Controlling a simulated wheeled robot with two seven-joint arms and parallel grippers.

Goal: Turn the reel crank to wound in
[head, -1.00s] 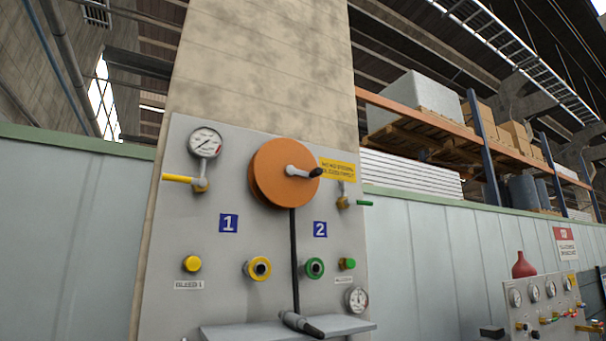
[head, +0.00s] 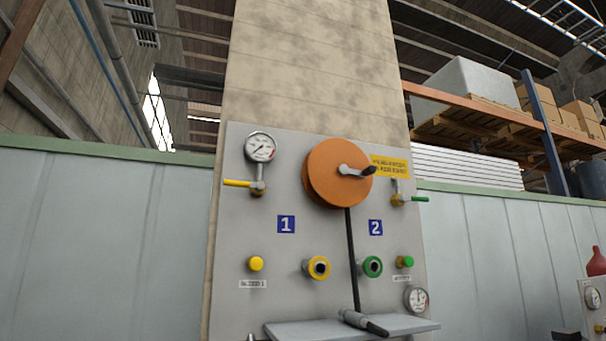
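The orange reel (head: 327,178) is mounted high on a grey panel (head: 235,215) fixed to a concrete column. Its crank (head: 354,171) is a light metal arm pointing right from the hub, with a dark knob at its end, near the yellow sign. A black hose (head: 351,255) hangs straight down from the reel. It reaches a dark nozzle (head: 362,322) resting on the grey shelf (head: 300,330) at the panel's foot. Neither of my grippers is in view.
The panel also carries a gauge with a yellow lever (head: 238,183), a green lever (head: 419,199), yellow (head: 317,267) and green (head: 372,266) ports, push buttons, and a lower gauge (head: 416,298). A pale wall and loaded racking stand behind. A second panel is at the far right.

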